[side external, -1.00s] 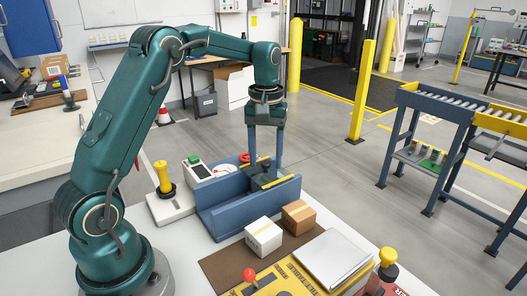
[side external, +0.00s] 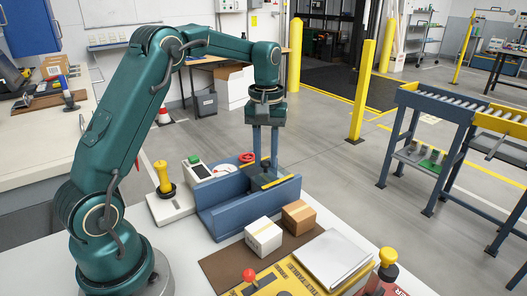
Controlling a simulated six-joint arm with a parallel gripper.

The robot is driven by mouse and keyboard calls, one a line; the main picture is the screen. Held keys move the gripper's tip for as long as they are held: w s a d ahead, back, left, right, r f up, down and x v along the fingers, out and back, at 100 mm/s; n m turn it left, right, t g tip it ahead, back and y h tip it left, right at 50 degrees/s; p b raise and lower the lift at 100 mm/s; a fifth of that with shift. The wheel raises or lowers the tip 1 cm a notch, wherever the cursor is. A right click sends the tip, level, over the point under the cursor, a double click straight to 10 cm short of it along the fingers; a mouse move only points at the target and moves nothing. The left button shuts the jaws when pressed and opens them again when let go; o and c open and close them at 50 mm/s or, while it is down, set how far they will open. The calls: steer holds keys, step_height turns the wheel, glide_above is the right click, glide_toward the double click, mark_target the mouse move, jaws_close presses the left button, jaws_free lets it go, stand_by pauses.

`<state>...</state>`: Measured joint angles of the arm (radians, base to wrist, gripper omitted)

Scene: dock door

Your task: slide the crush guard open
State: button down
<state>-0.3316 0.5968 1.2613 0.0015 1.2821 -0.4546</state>
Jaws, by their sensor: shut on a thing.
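The crush guard (side external: 277,175) is a dark plate with yellow edge strips. It sits between the walls of a blue channel-shaped housing (side external: 225,215) on the white worktop. My gripper (side external: 266,164) points straight down from above, its two blue-grey fingers reaching to the guard. The fingers are closed in on a small dark raised part on top of the guard. The fingertips and that part are small, so the exact contact is hard to make out.
A yellow-topped joystick (side external: 163,178), a green-button box (side external: 197,167) and a red handwheel (side external: 247,157) stand left of and behind the housing. A white box (side external: 263,237) and a brown box (side external: 298,216) sit close in front. A silver laptop-like slab (side external: 332,259) lies front right.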

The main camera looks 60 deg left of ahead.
stand_by(0.7)
steer(key=s, duration=1)
steer(key=shift+s, duration=0.35)
steer(key=shift+a, duration=0.1)
steer(key=c, duration=0.7)
jaws_free()
steer(key=shift+o, duration=0.2)
steer(key=shift+r, duration=0.15)
step_height(320, 180, up, 5)
steer(key=shift+f, duration=0.1)
